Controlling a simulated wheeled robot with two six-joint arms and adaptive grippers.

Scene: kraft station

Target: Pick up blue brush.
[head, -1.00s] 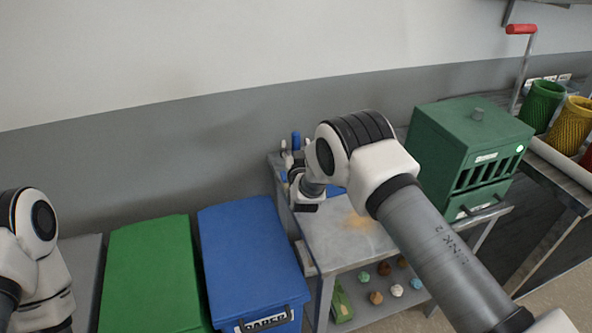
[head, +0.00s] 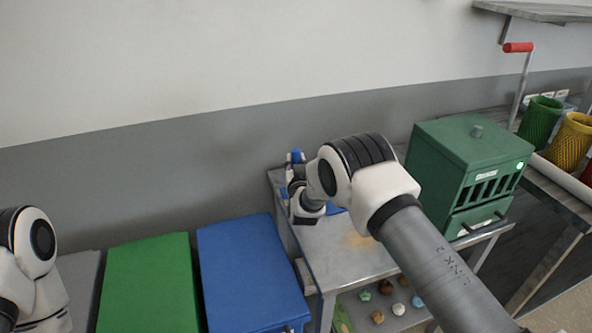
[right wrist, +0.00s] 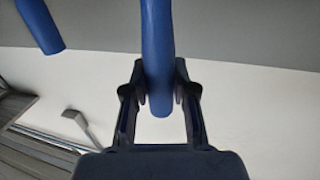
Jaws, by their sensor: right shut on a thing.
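A blue brush handle (right wrist: 158,50) stands between the two fingers of my right gripper (right wrist: 160,88) in the right wrist view. The fingers are shut on it. In the head view my right gripper (head: 296,172) is at the back left corner of the grey cart, with the blue handle top (head: 297,155) just above it. The brush's lower end is hidden. A second blue handle (right wrist: 40,25) shows apart at the upper left of the wrist view. My left arm shows at the left edge of the head view, but its gripper is out of view.
The grey cart (head: 345,265) has a mostly bare top and several small lumps on its lower shelf. A green metal box (head: 466,160) stands at its right. Blue (head: 250,270) and green (head: 148,280) bins stand left of it. The wall is close behind.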

